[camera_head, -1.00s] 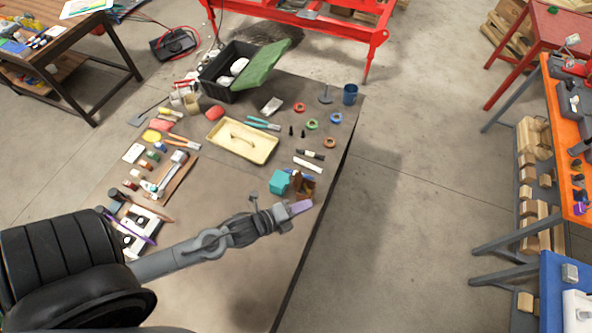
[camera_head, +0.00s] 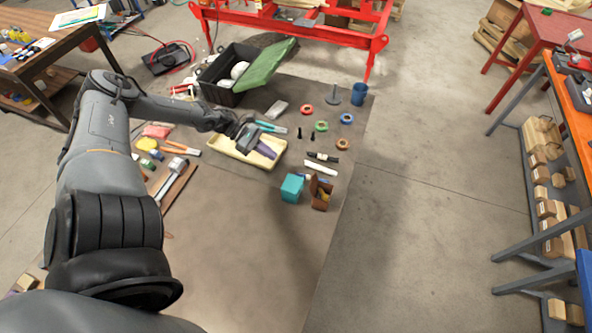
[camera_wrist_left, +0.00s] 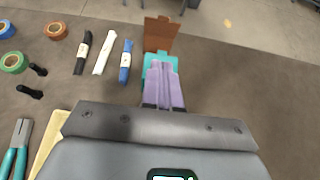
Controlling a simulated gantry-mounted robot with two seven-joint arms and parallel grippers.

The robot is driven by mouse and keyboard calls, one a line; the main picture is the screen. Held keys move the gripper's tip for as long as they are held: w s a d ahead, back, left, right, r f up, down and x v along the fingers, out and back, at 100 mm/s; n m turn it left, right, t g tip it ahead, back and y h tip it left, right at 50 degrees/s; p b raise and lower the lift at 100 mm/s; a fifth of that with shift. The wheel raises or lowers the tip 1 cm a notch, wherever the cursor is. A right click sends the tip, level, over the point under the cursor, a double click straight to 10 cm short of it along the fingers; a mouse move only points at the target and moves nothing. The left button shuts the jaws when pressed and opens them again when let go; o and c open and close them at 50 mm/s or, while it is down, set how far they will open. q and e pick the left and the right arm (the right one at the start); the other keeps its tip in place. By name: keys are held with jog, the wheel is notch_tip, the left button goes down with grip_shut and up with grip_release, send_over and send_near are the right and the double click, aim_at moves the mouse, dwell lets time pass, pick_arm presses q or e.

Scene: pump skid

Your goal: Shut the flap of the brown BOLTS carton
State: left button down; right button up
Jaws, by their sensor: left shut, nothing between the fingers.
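The brown carton (camera_head: 320,193) stands on the brown mat, touching or close beside a teal box (camera_head: 291,188). Its brown flap is up and open, and the inside partly shows. No lettering can be read. In the left wrist view the raised brown flap (camera_wrist_left: 161,34) shows beyond the teal box (camera_wrist_left: 173,60), and the carton's body is mostly hidden. My left gripper (camera_head: 268,152) is above the cream tray, up and left of the carton in the head view, apart from it. Its purple fingers (camera_wrist_left: 160,68) are shut and empty. My right gripper is not in view.
The cream tray (camera_head: 232,151) lies under my left gripper. Tape rolls, markers and a blue cup (camera_head: 358,94) lie or stand nearby. A black crate (camera_head: 216,90) with a green lid is at the back. The mat in front of the carton is clear.

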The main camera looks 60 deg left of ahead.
aim_at(312, 178)
pick_arm(q)
jog(key=b+x, duration=0.2)
jog(key=x, duration=0.1)
jog(key=b+x, duration=0.5)
jog(key=x, duration=0.2)
jog(key=shift+s+f, duration=0.25)
jog(key=shift+f, duration=0.15)
jog(key=shift+w+d+r, duration=0.45)
jog(key=shift+w+d, duration=0.25)
jog(key=shift+d, duration=0.1)
jog(key=shift+w+d+r+b, duration=0.25)
jog(key=shift+w+d+b, duration=0.2)
jog(key=shift+w+d, duration=0.15)
jog(key=shift+r, duration=0.1)
